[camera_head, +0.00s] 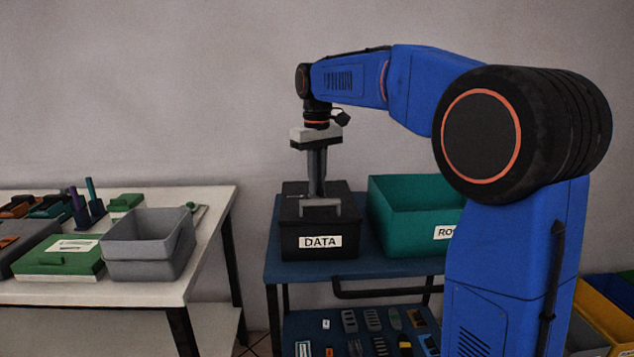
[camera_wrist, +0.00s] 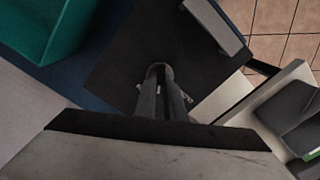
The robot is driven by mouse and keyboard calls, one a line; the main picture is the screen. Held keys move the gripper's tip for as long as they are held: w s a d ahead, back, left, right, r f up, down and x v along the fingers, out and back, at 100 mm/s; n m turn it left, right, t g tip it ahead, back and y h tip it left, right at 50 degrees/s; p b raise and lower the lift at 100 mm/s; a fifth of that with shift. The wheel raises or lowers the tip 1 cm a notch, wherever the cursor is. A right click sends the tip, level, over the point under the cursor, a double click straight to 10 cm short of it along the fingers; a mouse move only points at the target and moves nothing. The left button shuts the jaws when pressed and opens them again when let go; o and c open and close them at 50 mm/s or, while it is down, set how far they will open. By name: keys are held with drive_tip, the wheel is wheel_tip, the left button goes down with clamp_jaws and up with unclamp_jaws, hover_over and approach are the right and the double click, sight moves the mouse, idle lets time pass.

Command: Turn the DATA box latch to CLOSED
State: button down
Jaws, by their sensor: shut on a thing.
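The black DATA box (camera_head: 290,243) stands on the blue cart top, with a white DATA label (camera_head: 320,242) on its front and a grey handle (camera_head: 335,207) at the lid's front edge. The handle also shows in the wrist view (camera_wrist: 216,26). My gripper (camera_head: 317,194) points straight down onto the lid, behind the handle. In the wrist view my gripper (camera_wrist: 160,72) has its fingers together over the dark lid, shut on the latch. The latch is mostly hidden by the fingers; small light bits show beside them. Its turned position cannot be read.
A teal bin (camera_head: 405,207) stands just right of the box. A white table (camera_head: 215,230) at the left holds a grey bin (camera_head: 150,245), a green box (camera_head: 60,258) and other items. A lower shelf carries several small parts.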

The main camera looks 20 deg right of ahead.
drive_tip(key=n, duration=0.5)
drive_tip(key=shift+n, duration=0.3)
drive_tip(key=n, duration=0.5)
drive_tip(key=shift+n, duration=0.4)
drive_tip(key=c, duration=1.8)
unclamp_jaws()
drive_tip(key=shift+c, duration=0.2)
wheel_tip(320, 180, up, 18)
drive_tip(key=shift+f, duration=0.25)
